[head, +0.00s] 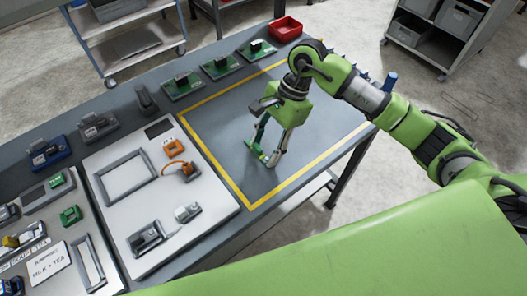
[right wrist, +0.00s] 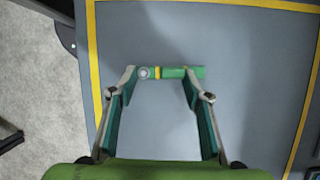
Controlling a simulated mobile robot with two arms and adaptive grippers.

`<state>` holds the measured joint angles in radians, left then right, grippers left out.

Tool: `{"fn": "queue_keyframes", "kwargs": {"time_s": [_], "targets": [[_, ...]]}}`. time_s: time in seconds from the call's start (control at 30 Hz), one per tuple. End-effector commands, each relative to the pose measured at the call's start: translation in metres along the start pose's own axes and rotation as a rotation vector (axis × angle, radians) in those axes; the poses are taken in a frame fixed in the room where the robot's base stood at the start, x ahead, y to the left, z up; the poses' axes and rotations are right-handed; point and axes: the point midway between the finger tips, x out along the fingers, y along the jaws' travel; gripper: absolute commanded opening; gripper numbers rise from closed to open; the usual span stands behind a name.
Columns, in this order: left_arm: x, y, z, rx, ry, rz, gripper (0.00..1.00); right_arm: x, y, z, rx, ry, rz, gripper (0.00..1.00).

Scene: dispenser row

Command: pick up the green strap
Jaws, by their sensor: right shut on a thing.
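The green strap (right wrist: 172,72) is a short green band with a yellow stripe and a grey round end, seen in the right wrist view. My right gripper (right wrist: 161,76) has its two fingers at either side of it and is shut on it, with the green right end reaching past one finger. In the head view my right gripper (head: 265,155) points down inside the yellow-taped area, and the strap shows only small and partly hidden between the fingertips. I cannot tell whether the strap touches the table. My left gripper is not in view.
The yellow-taped grey area (head: 215,120) is otherwise mostly clear. A white panel (head: 205,213) with orange and grey parts lies left of it. Several green boards (head: 221,68) and a red bin (head: 285,28) line the far edge. A blue object (head: 390,80) stands at the right edge.

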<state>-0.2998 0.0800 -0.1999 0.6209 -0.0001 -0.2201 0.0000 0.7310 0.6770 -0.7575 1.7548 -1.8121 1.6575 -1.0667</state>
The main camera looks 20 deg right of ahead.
Motion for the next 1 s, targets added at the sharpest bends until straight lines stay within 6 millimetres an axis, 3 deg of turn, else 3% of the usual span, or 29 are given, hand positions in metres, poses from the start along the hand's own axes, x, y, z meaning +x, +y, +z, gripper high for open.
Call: {"fn": "queue_keyframes", "kwargs": {"time_s": [0.27,0.47,0.7,1.0], "targets": [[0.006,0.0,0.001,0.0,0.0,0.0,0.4,-0.002,0.002,0.0,0.001,0.004,0.007,0.21],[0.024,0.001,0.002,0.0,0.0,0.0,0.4,-0.028,0.003,0.011,-0.003,0.005,-0.001,0.21],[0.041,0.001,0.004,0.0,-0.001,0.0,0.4,-0.075,0.05,0.049,-0.006,0.006,-0.002,0.21],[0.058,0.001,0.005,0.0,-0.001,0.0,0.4,-0.092,0.11,0.08,-0.003,0.004,0.0,0.21]]}}
